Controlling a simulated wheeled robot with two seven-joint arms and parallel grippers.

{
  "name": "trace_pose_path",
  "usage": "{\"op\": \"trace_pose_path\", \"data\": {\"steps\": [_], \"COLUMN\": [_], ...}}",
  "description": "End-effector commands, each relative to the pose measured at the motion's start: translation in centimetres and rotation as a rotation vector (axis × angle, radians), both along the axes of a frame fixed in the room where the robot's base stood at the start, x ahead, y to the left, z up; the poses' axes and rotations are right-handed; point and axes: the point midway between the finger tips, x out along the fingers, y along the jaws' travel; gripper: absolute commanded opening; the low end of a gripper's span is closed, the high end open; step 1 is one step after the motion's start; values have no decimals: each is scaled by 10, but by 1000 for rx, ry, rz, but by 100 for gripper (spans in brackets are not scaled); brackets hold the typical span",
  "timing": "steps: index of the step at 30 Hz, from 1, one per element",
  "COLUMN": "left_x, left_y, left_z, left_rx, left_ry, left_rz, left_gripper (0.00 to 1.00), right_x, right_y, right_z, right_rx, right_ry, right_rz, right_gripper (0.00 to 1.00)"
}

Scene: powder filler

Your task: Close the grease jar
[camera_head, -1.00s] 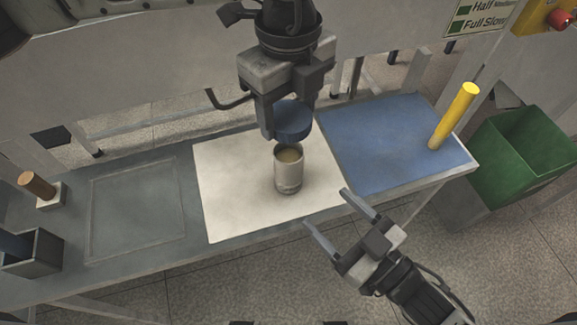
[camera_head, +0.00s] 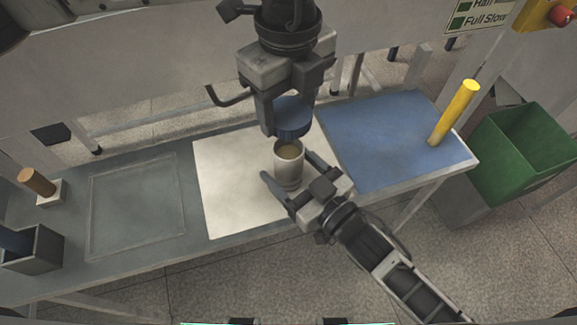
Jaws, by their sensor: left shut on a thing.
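The grease jar (camera_head: 288,168) is a pale cylinder standing upright on the white mat (camera_head: 230,185), its top open with yellowish grease inside. My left gripper (camera_head: 291,108) comes down from the top of the picture, shut on the blue lid (camera_head: 293,120). It holds the lid just above and behind the jar's mouth, apart from the rim as far as I can see. My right gripper (camera_head: 286,168) reaches in from the lower right. Its open fingers stand on either side of the jar; I cannot tell whether they touch it.
A blue mat (camera_head: 385,145) lies to the right, with a yellow cylinder (camera_head: 454,112) standing at its right edge. A green bin (camera_head: 520,150) stands right of the table. A grey tray area (camera_head: 135,205), a brown-topped tool (camera_head: 38,182) and a dark box (camera_head: 35,250) are left.

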Motion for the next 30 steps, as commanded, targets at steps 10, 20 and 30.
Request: {"op": "trace_pose_path", "data": {"steps": [10,20,30], "left_x": [0,0,0], "left_y": [0,0,0], "left_z": [0,0,-41], "left_rx": [0,0,1], "left_ry": [0,0,5], "left_rz": [0,0,0], "left_gripper": [34,34,34], "right_x": [5,5,5], "right_y": [5,4,4], "right_z": [0,0,0], "right_rx": [0,0,-1], "right_ry": [0,0,-1], "right_rz": [0,0,0], "right_gripper": [71,4,4]}}
